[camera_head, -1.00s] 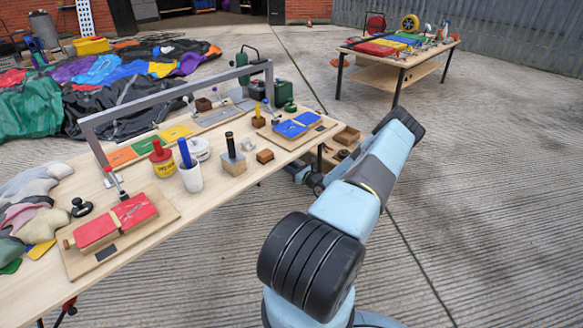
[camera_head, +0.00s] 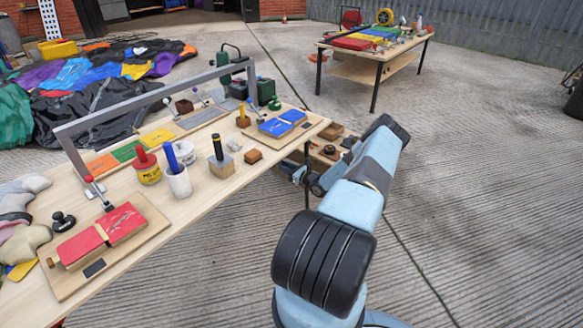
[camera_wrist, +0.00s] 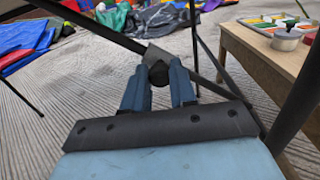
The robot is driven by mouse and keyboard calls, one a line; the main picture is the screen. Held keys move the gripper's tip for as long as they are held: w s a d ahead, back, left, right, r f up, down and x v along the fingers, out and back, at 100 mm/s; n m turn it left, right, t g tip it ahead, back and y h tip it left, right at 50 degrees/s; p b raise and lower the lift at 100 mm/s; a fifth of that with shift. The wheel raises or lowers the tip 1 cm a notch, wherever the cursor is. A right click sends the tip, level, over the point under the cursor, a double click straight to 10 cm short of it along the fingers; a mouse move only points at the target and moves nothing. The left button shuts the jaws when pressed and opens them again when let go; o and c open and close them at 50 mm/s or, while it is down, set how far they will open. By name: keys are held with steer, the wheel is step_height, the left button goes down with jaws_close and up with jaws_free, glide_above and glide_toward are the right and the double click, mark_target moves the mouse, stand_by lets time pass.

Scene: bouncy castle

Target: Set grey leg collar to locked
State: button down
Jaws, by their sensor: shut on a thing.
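In the wrist view, my gripper (camera_wrist: 157,82) has its two blue-grey fingers on either side of a dark rounded piece (camera_wrist: 158,74), closed on it. This piece sits against a grey block-like collar (camera_wrist: 157,54), where dark bars meet near the fingertips. The fingers hide part of the dark piece, and I cannot tell the collar's setting. In the head view, my gripper (camera_head: 301,173) is small and partly hidden, beside a leg under the right end of the near workbench (camera_head: 205,192).
The workbench carries red boards (camera_head: 100,238), blue boards (camera_head: 282,123), a white cup (camera_head: 178,183) and several tools. A second table (camera_head: 376,50) stands at the back right. Crumpled coloured fabric (camera_head: 95,90) lies at the left. The concrete floor at the right is clear.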

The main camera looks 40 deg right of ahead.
steer(key=shift+s+d+f, duration=0.1)
steer(key=shift+d+f, duration=0.05)
steer(key=c, duration=1.2)
jaws_free()
steer(key=shift+d+f, duration=0.1)
steer(key=shift+o, duration=1.4)
steer(key=v, duration=1.3)
steer(key=shift+s, duration=0.3)
steer(key=shift+d, duration=0.1)
